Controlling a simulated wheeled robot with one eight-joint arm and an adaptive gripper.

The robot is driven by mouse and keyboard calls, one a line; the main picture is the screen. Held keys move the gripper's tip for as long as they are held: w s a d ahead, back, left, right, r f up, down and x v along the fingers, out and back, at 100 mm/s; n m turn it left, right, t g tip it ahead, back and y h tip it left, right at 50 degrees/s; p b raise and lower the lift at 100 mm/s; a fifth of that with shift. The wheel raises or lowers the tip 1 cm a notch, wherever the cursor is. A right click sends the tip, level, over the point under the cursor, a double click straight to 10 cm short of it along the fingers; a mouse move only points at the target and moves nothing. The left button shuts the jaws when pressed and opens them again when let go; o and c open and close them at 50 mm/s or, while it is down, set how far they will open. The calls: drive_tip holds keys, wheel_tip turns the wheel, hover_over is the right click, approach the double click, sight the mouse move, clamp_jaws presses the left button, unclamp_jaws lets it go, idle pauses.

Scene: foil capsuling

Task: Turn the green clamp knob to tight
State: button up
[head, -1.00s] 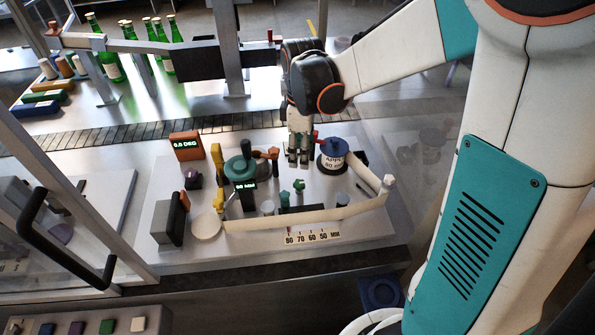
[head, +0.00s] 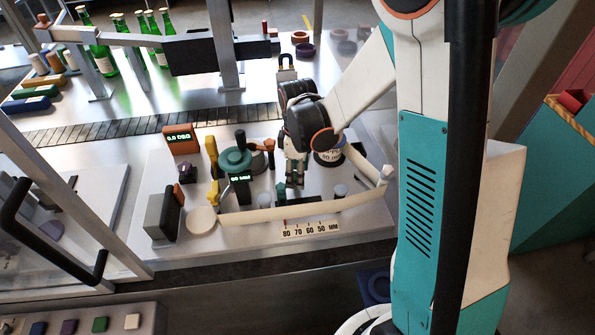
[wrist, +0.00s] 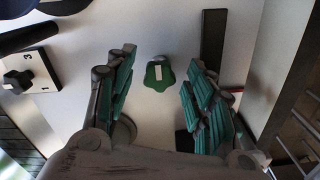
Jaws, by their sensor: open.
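The green clamp knob (wrist: 158,73) shows in the wrist view as a small lobed knob with a white bar on top. It lies between the fingers of my gripper (wrist: 160,66), which are open and spread to either side. In the head view, my gripper (head: 293,182) points down over the front part of the fixture. A small green knob (head: 281,189) shows just left of the fingertips there. I cannot tell from these views whether the fingers touch the knob or how high they are above it.
A green disc (head: 236,161) on a dark post stands left of my gripper. A cream strip (head: 250,216) runs along the front above a millimetre scale (head: 310,229). An orange display (head: 180,139) reads 0.0 DEG.

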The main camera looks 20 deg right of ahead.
drive_tip(key=c, duration=1.1)
drive_tip(key=shift+m, duration=0.3)
drive_tip(key=m+b, duration=0.1)
drive_tip(key=m, duration=0.2)
drive_tip(key=shift+m+b, duration=0.3)
drive_tip(key=shift+b, duration=0.1)
drive_tip(key=m+b, duration=0.1)
drive_tip(key=m, duration=0.3)
drive_tip(key=shift+s+a+m, duration=0.1)
drive_tip(key=shift+m, duration=0.2)
drive_tip(key=m+b, duration=0.1)
drive_tip(key=m, duration=0.3)
drive_tip(key=shift+a, duration=0.1)
drive_tip(key=m+b, duration=0.1)
drive_tip(key=m, duration=0.4)
drive_tip(key=shift+a, duration=0.1)
drive_tip(key=shift+o, duration=0.2)
